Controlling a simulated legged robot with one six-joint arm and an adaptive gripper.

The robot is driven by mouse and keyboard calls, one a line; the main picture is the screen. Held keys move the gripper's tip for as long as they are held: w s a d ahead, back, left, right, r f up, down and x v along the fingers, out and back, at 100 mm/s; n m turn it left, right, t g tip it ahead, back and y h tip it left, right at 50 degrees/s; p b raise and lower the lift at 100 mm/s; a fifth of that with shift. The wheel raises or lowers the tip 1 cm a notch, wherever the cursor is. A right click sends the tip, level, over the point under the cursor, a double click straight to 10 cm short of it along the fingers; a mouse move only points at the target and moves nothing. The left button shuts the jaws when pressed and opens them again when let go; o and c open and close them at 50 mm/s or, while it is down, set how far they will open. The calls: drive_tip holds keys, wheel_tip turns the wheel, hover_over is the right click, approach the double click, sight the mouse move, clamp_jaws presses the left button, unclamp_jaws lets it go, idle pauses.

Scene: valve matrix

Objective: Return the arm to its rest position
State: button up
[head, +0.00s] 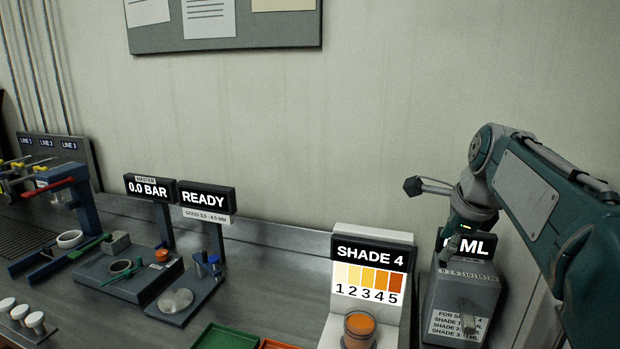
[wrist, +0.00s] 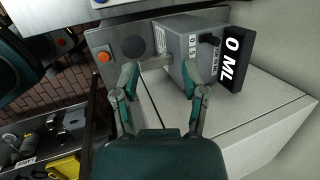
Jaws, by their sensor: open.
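My arm reaches in from the right in the head view, bent over at its top joint, with the wrist pointing down. My gripper (head: 450,250) hangs in front of the upper part of a grey dispenser box (head: 465,295) with a black "ML" display, partly covering that display. In the wrist view my gripper (wrist: 160,68) has its two fingers spread with nothing held between them. The dispenser (wrist: 182,50) lies just beyond the fingertips, its display reading "0 ML". I cannot tell whether a finger touches it.
A stand reading "SHADE 4" (head: 373,255) holds an orange cup (head: 359,328) left of the dispenser. Displays reading "0.0 BAR" (head: 148,188) and "READY" (head: 205,197) stand farther left. A green tray (head: 235,338) lies in front. The wall above is clear below the board (head: 225,40).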

drive_tip(key=s+a+f+n, duration=0.2)
drive_tip(key=s+f+n, duration=0.2)
drive_tip(key=s+n, duration=0.3)
drive_tip(key=s+a+f+n, duration=0.3)
drive_tip(key=s+f+n, duration=0.2)
drive_tip(key=s+n, duration=0.2)
drive_tip(key=s+a+f+n+t, duration=0.1)
drive_tip(key=s+a+f+n, duration=0.2)
drive_tip(key=s+n, duration=0.5)
drive_tip(key=shift+a+f+h, duration=0.25)
drive_tip(key=shift+f+h, duration=0.15)
drive_tip(key=shift+f, duration=0.5)
idle(1.1)
